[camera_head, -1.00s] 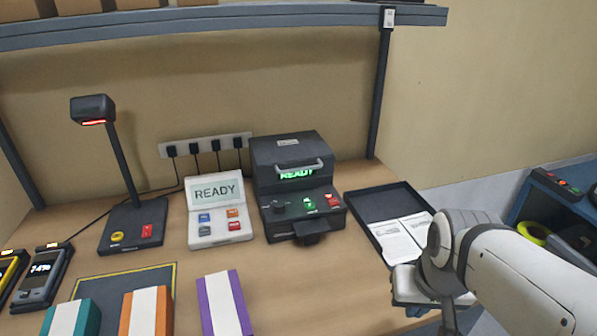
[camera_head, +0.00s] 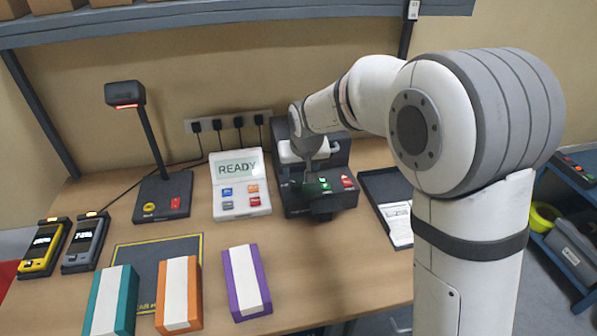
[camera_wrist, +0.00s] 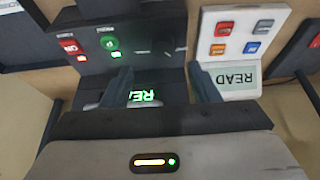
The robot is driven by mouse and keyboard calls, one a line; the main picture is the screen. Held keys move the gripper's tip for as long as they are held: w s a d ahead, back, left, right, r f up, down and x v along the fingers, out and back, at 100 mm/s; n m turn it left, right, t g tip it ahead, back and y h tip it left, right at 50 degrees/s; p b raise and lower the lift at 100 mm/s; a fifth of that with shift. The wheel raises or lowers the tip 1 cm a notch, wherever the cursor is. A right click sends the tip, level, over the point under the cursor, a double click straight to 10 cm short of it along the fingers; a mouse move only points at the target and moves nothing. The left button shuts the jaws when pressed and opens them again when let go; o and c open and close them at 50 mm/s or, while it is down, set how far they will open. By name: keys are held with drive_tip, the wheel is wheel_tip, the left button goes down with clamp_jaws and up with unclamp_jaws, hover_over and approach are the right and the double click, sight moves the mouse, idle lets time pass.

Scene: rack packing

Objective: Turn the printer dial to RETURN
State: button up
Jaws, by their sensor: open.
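The dark printer (camera_head: 341,158) stands at the back of the table, partly covered by my arm. Its green button (camera_head: 325,184) and red button (camera_head: 347,182) show on the front panel. My gripper (camera_head: 311,172) is over the printer, near the panel's left part. In the wrist view, which is upside down, its two fingers (camera_wrist: 163,82) are apart with nothing visibly between them. Beyond them is the printer panel (camera_wrist: 90,62) with pale markings, and part of the green screen text (camera_wrist: 143,95) shows between the fingers.
A white READY panel (camera_head: 241,201) stands close left of the printer, with a lamp-like scanner (camera_head: 126,95) farther left. A black tray (camera_head: 378,187) with papers is at right. Teal (camera_head: 113,302), orange (camera_head: 179,293) and purple (camera_head: 246,283) boxes lie in front.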

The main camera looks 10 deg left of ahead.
sight(297, 183)
drive_tip(key=x, duration=0.4)
drive_tip(key=p+x, duration=0.1)
drive_tip(key=x, duration=0.3)
drive_tip(key=shift+w+a, duration=0.15)
drive_tip(key=shift+a, duration=0.1)
drive_tip(key=shift+c, duration=0.3)
drive_tip(key=c, duration=0.9)
